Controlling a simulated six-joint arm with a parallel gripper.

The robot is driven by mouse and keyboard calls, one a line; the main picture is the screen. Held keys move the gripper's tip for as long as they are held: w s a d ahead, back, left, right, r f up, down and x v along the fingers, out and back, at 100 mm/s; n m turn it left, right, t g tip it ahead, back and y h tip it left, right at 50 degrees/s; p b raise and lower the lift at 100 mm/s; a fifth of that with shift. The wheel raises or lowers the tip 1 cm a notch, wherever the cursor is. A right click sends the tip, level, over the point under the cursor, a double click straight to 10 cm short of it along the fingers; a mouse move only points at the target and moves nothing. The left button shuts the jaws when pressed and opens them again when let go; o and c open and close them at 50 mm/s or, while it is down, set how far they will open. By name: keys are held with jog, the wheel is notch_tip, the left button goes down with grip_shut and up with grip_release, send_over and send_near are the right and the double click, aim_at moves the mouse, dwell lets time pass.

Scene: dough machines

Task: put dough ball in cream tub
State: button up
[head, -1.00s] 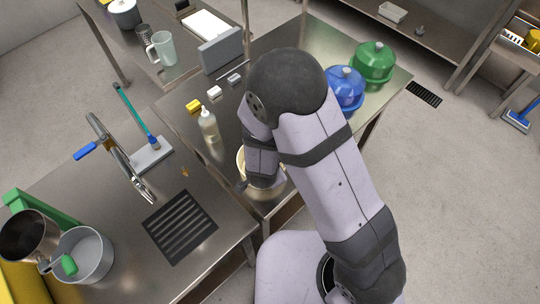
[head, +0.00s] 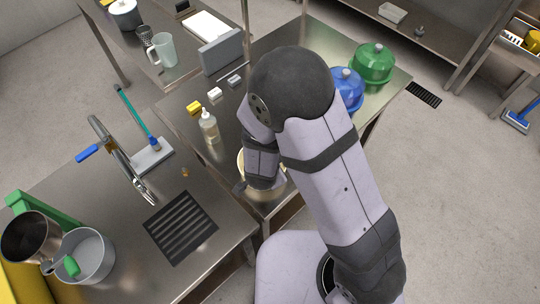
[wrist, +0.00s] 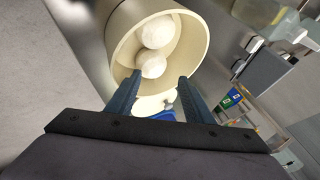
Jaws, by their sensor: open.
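The cream tub (wrist: 122,50) fills the upper middle of the wrist view, its open mouth facing the camera. Two pale round dough balls, an upper one (wrist: 157,32) and a lower one (wrist: 151,66), lie inside it. My gripper (wrist: 159,79) is open at the tub's mouth, with its two blue-grey fingers apart. A whitish patch shows between the fingers; I cannot tell whether it is dough or the tub's edge. In the head view the tub (head: 242,162) stands on the steel table, mostly hidden by my arm, and the fingertips are hidden.
A squeeze bottle (head: 209,127) stands left of the tub, with a yellow block (head: 194,107) behind it. Blue (head: 347,90) and green (head: 373,63) domes stand at the table's right. The sink counter with faucet (head: 125,160) and grey pot (head: 84,256) lies left.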

jog(key=p+v, duration=0.8)
jog(key=v, duration=0.2)
jog(key=shift+r, duration=0.15)
jog(key=shift+s, duration=0.15)
jog(key=shift+a, duration=0.1)
jog(key=s+d+r+n+g, duration=0.3)
jog(key=d+r+n, duration=0.2)
jog(key=d, duration=0.3)
jog(key=s+d+r+n+g, duration=0.4)
jog(key=d+r+n, duration=0.2)
jog(key=d+r, duration=0.1)
jog(key=shift+d+y, duration=0.3)
jog(key=shift+d, duration=0.45)
